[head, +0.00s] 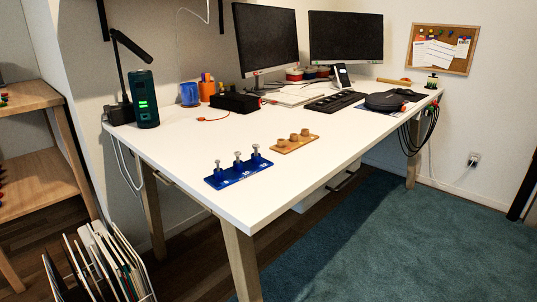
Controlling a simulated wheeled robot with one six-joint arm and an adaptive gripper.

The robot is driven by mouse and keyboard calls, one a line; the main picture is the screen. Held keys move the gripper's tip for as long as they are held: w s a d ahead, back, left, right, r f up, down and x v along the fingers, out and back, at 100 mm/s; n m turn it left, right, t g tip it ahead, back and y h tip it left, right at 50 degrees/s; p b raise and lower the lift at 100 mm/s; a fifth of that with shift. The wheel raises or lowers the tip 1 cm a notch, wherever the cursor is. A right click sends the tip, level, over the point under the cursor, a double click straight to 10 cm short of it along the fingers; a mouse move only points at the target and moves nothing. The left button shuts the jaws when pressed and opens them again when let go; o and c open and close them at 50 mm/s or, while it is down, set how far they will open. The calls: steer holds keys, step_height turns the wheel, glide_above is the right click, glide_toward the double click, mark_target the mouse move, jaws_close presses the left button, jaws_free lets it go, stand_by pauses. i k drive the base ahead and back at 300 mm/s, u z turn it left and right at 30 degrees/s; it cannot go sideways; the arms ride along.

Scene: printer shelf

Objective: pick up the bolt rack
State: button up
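The bolt rack (239,173) is a flat blue block with white markings and several upright grey bolts. It lies near the front left edge of the white desk (345,150). Just behind it to the right is a light wooden block (295,143) with three brown round pieces on top. My gripper is not in view, and nothing touches the rack.
A dark cylinder with green lights (145,99) and a desk lamp (126,62) stand at the back left. A black box (235,102), two monitors (265,38) and a keyboard (334,101) are farther back. A file rack (98,262) stands on the floor.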

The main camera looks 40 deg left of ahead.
mark_target(284, 147)
steer(key=k, duration=0.15)
steer(key=u, duration=1.1)
